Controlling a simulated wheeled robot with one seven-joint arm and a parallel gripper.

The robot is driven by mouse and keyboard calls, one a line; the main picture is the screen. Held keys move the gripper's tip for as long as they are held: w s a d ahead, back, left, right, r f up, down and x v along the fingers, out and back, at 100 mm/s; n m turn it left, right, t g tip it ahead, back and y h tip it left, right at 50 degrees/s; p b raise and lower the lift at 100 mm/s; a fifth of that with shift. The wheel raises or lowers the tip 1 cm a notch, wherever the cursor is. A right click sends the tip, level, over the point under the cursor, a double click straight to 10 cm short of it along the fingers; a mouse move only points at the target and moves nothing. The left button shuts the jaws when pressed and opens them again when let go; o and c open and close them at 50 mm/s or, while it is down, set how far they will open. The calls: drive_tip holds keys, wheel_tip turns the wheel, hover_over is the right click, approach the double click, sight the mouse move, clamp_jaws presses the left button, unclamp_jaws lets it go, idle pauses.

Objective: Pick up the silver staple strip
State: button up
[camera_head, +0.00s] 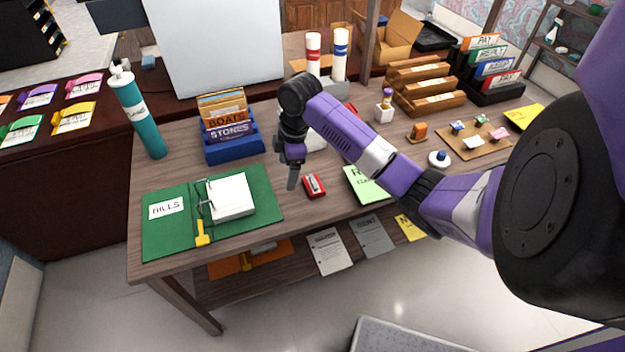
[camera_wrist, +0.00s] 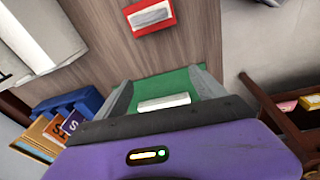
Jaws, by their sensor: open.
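The silver staple strip (camera_wrist: 150,16) shows as a pale grey bar lying on or in a small red holder (camera_wrist: 138,8) at the top of the wrist view. In the head view the red holder (camera_head: 314,190) sits on the wooden desk, just right of my gripper (camera_head: 291,182), with the strip a small grey patch on it. In the wrist view my gripper (camera_wrist: 160,80) has its two grey fingers spread apart with nothing held between them. The fingers are above the desk, between the red holder and the green folder, and apart from the strip.
A green folder (camera_head: 165,237) with a white paper stack (camera_head: 231,195) lies left of my gripper. A blue card holder (camera_head: 235,150) stands behind it. A pale green paper (camera_head: 366,185) lies right of the red holder. Bare desk (camera_head: 300,210) surrounds the holder's front.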

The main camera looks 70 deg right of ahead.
drive_tip(key=r+g, duration=0.1)
drive_tip(key=g, duration=0.1)
hover_over(315, 180)
drive_tip(key=shift+a+f+p, duration=0.1)
drive_tip(key=shift+f+p, duration=0.6)
drive_tip(key=shift+f, duration=3.05)
drive_tip(key=c, duration=1.4)
